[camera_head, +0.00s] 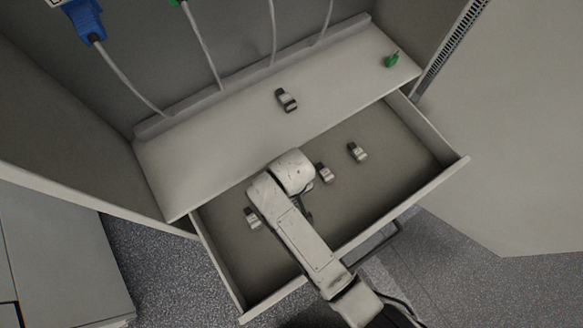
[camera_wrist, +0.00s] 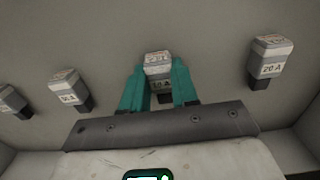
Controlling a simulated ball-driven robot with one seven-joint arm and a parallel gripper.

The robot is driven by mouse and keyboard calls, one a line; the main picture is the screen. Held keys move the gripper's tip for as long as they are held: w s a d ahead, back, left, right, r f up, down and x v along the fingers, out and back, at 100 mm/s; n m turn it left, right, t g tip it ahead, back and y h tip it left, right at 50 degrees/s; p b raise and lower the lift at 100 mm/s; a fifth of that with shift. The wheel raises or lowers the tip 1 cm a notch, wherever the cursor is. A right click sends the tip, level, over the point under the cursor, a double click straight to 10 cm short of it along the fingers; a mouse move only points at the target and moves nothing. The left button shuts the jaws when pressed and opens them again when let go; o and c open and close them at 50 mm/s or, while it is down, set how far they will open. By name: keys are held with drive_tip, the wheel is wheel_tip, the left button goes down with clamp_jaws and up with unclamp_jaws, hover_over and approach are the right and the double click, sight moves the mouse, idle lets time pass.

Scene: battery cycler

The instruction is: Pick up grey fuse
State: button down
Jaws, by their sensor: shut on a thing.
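Several grey fuses with dark ends lie in an open drawer (camera_head: 398,145). In the wrist view my gripper (camera_wrist: 158,72) has its teal fingers on both sides of one grey fuse (camera_wrist: 158,62) and is shut on it. Its label is partly hidden and hard to read. Whether it is clear of the drawer floor I cannot tell. In the head view my arm hides the gripper and this fuse. A fuse labelled 20 A (camera_wrist: 270,57) lies to the right in the wrist view. Another labelled fuse (camera_wrist: 68,88) lies to the left.
Above the drawer, a shelf (camera_head: 215,135) holds another fuse (camera_head: 286,99) and a green object (camera_head: 391,60). A blue plug (camera_head: 86,20) and cables hang at the back. An open door stands at the right.

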wheel_tip(320, 180, up, 3)
drive_tip(key=shift+r, duration=0.15)
drive_tip(key=s+r, duration=0.9)
drive_tip(key=s, duration=0.5)
drive_tip(key=shift+a+r, duration=0.25)
